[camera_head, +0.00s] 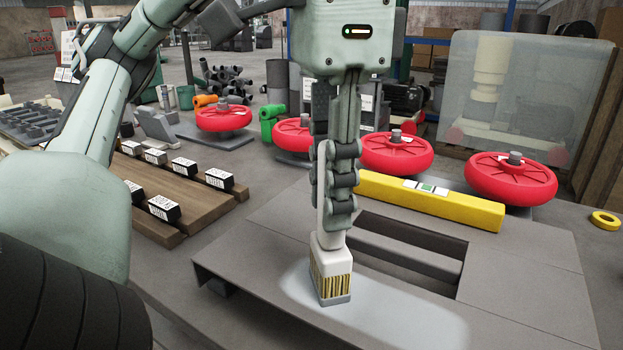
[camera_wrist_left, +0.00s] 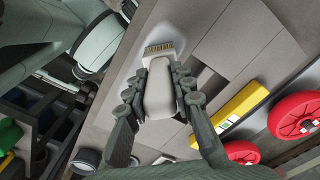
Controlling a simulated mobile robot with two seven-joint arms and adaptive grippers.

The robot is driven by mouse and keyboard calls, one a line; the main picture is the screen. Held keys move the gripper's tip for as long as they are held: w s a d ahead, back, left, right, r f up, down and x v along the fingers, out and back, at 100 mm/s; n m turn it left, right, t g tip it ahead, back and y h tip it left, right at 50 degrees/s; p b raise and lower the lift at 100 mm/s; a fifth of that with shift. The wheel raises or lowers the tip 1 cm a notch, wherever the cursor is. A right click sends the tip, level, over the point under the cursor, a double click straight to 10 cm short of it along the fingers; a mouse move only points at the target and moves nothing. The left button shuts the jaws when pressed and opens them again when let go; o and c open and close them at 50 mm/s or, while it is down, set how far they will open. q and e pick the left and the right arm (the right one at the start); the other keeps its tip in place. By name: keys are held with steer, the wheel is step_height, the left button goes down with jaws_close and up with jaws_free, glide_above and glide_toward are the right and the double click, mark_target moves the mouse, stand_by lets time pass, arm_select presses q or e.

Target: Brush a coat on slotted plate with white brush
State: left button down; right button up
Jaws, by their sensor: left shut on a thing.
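The white brush (camera_head: 329,246) stands nearly upright, bristles down, at the plate's near left part. The bristle end appears to touch the surface. My left gripper (camera_head: 335,205) points down from above and is shut on the brush's handle. The left wrist view shows the white handle (camera_wrist_left: 159,92) between both fingers of the left gripper (camera_wrist_left: 160,82), with the bristles beyond. The grey slotted plate (camera_head: 525,265) has dark openings right of the brush. A pale, whitish patch (camera_head: 400,318) lies on it around and right of the bristles. My right gripper is not in view.
A yellow bar (camera_head: 430,200) lies along the plate's far edge, with several red handwheels behind, one at the right (camera_head: 510,180). Wooden boards (camera_head: 190,200) with black labelled blocks lie at the left. A yellow ring (camera_head: 605,221) lies far right. A translucent box (camera_head: 525,95) stands behind.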

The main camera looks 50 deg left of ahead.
arm_select(q)
steer(key=w+d, duration=0.3)
steer(key=d, duration=1)
steer(key=shift+w, duration=0.35)
stand_by(0.4)
steer(key=shift+w, duration=0.1)
steer(key=s+a, duration=0.3)
steer(key=a, duration=1.4)
steer(key=shift+a, duration=0.3)
stand_by(1.4)
steer(key=shift+w+d, duration=0.1)
